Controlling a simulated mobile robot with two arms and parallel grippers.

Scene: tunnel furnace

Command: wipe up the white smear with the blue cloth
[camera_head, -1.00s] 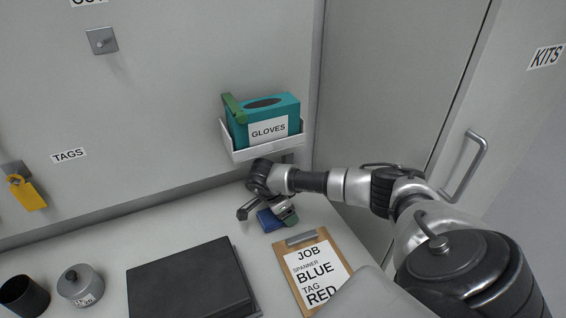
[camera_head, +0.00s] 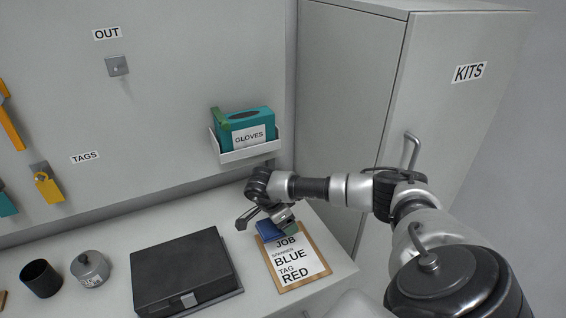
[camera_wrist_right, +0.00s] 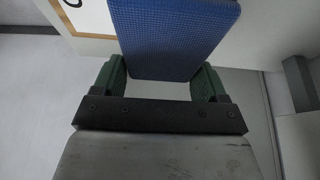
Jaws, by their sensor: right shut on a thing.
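The blue cloth (camera_head: 268,232) is a small, flat-sided blue piece at the top left of the clipboard in the head view. My right gripper (camera_head: 284,224) is shut on it, low over the counter. In the right wrist view the cloth (camera_wrist_right: 178,40) shows as a textured blue block between my right gripper's green fingers (camera_wrist_right: 163,82). I cannot tell whether the cloth touches the clipboard or the counter. The white smear is not visible in either view. My left gripper is not in view.
A clipboard (camera_head: 316,262) lies beside the cloth. A black case (camera_head: 185,262) is to its left, then a lidded metal tin (camera_head: 90,270) and a dark cup (camera_head: 41,278). A glove box (camera_head: 245,122) sits in a wall tray. A KITS cabinet (camera_head: 445,120) stands at right.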

